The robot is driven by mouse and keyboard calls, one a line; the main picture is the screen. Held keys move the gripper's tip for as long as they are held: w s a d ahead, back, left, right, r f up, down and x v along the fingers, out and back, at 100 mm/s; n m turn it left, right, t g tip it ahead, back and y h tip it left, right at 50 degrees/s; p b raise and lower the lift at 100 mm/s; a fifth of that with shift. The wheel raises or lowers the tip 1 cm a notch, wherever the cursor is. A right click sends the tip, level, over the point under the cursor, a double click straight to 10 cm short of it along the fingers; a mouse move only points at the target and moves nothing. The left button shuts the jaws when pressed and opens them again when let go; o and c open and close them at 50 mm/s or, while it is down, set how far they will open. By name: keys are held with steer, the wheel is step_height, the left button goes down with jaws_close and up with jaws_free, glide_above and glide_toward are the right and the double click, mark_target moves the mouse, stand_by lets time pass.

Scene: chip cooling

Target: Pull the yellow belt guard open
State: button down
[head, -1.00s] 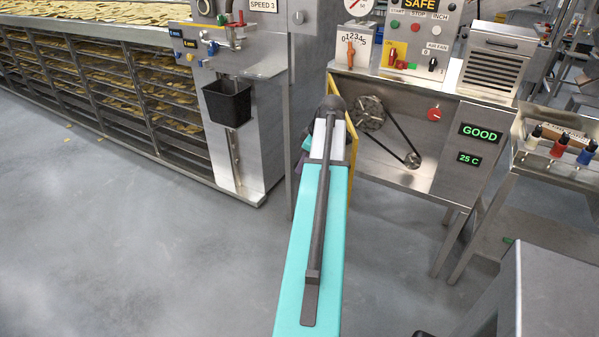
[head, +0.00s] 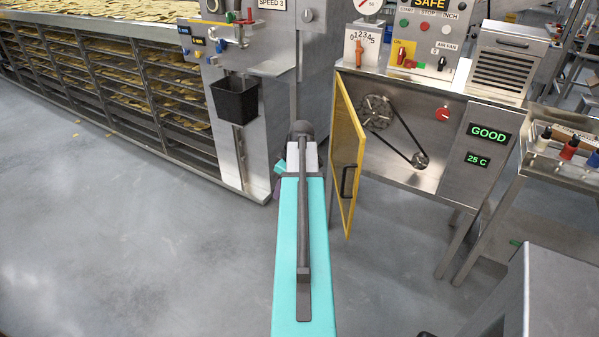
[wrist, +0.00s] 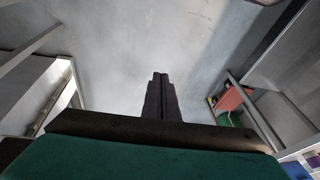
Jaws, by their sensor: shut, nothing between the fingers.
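The yellow belt guard (head: 344,141) stands swung out from the front of the machine in the head view, hinged at its left side. Its dark handle (head: 349,182) shows on its face. The black belt (head: 403,135) and its two pulleys (head: 377,112) are exposed in the open bay. My arm lies to the left of the guard, with a gap of floor between them. In the wrist view my gripper (wrist: 161,78) has its dark fingers together, with nothing between them, over grey floor. In the head view the arm hides the fingers.
A steel cabinet with a black bin (head: 235,100) stands left of the guard, next to racks of chips (head: 95,75). A side table with small bottles (head: 568,148) is at the right. A grey box (head: 565,290) fills the lower right.

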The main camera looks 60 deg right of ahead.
steer(key=w+a+f+g+y, duration=0.1)
steer(key=w+a+f+g, duration=0.1)
steer(key=a+f, duration=1.05)
steer(key=w+a+f+g, duration=0.25)
steer(key=a+f, duration=0.75)
steer(key=a, duration=0.6)
steer(key=s+a+f+g+h, duration=0.1)
steer(key=s+a+f+g, duration=0.1)
steer(key=s+a+f, duration=0.5)
steer(key=s+a+f+g+h, duration=0.1)
steer(key=s+a+f+g, duration=0.1)
steer(key=s+a+f, duration=0.6)
steer(key=s+a, duration=0.4)
steer(key=a, duration=0.3)
steer(key=shift+a+f+m+h, duration=0.2)
steer(key=shift+m+h, duration=0.1)
steer(key=shift+m, duration=0.1)
steer(key=shift+d+g, duration=0.15)
steer(key=shift+g, duration=0.1)
